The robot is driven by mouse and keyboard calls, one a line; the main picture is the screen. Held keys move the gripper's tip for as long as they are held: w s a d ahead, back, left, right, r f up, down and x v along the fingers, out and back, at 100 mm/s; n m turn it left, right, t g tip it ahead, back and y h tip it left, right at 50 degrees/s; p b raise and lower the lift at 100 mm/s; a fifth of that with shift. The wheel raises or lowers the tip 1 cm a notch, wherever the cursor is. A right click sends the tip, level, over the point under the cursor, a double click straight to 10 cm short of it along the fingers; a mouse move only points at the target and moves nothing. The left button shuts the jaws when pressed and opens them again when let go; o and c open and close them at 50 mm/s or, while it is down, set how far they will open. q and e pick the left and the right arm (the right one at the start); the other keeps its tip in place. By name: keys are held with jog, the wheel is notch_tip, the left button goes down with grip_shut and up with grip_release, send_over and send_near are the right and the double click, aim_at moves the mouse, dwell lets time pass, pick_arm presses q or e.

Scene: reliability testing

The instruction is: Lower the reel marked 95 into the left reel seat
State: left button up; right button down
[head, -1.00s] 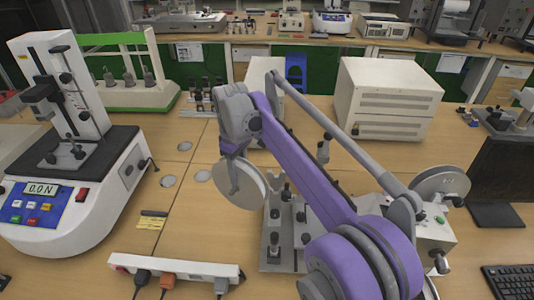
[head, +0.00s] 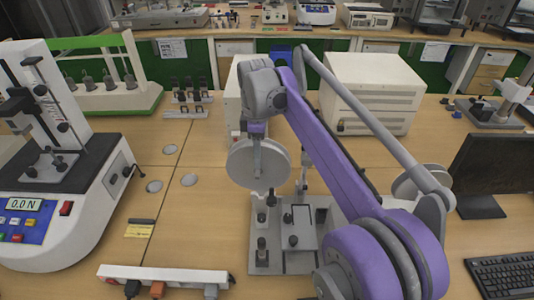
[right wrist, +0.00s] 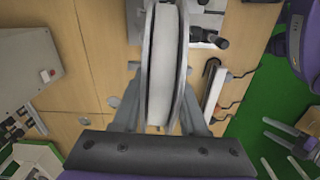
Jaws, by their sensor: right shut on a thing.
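My right gripper (head: 258,150) is shut on a pale grey reel (head: 246,170), a round flanged disc that hangs upright on edge. In the head view its flat face is towards me. The right wrist view shows the reel (right wrist: 162,65) edge-on between the two fingers. No number is legible on it. The reel is in front of and above a grey base plate (head: 262,268) with several short posts and dark knobs. I cannot make out which part is the left reel seat; the reel and arm cover some of the fixture.
Another reel (head: 408,186) shows behind my purple arm at the right. A force tester (head: 70,195) stands at the left, a power strip (head: 165,275) at the front. A monitor (head: 490,170) and keyboard (head: 505,275) are at the right. The table left of the plate is mostly clear.

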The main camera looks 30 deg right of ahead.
aim_at(261, 175)
jog(key=shift+n, duration=0.3)
jog(key=shift+s+d+f+b, duration=0.15)
jog(key=shift+f+b, duration=0.55)
jog(key=shift+f, duration=0.5)
jog(key=shift+s+d+f+b, duration=0.1)
jog(key=shift+f+b, duration=0.6)
jog(key=shift+f, duration=0.5)
jog(key=shift+f, duration=0.1)
jog(key=shift+f, duration=0.8)
jog(key=shift+f+b, duration=0.15)
jog(key=shift+b, duration=0.15)
jog(key=shift+f+b, duration=0.3)
jog(key=shift+f, duration=0.4)
